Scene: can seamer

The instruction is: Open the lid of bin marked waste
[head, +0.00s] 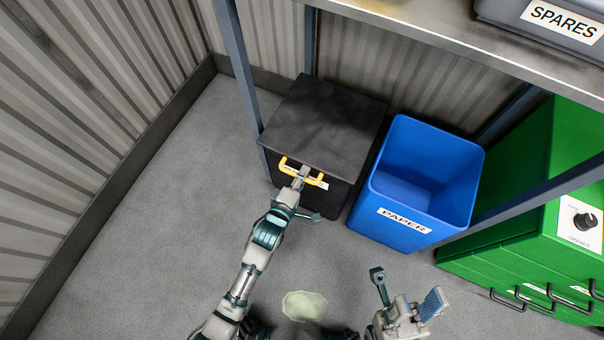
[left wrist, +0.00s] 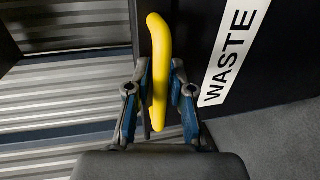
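The black waste bin (head: 318,125) stands under the shelf with its flat lid down. A yellow handle (head: 286,166) sits at the lid's front edge. In the left wrist view the handle (left wrist: 158,70) lies between the two fingers of my left gripper (left wrist: 158,85), beside the white WASTE label (left wrist: 236,48). The fingers are close on both sides of the handle and look shut on it. In the head view my left gripper (head: 300,180) is at the handle and covers part of the label. My right gripper (head: 408,292) is open and empty, low in the head view, away from the bin.
A blue open PAPER bin (head: 402,230) stands close to the right of the waste bin. A green cabinet (head: 520,250) with black handles is further right. The shelf (head: 440,38) passes above the bins, with its post (head: 236,65) at the waste bin's left.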

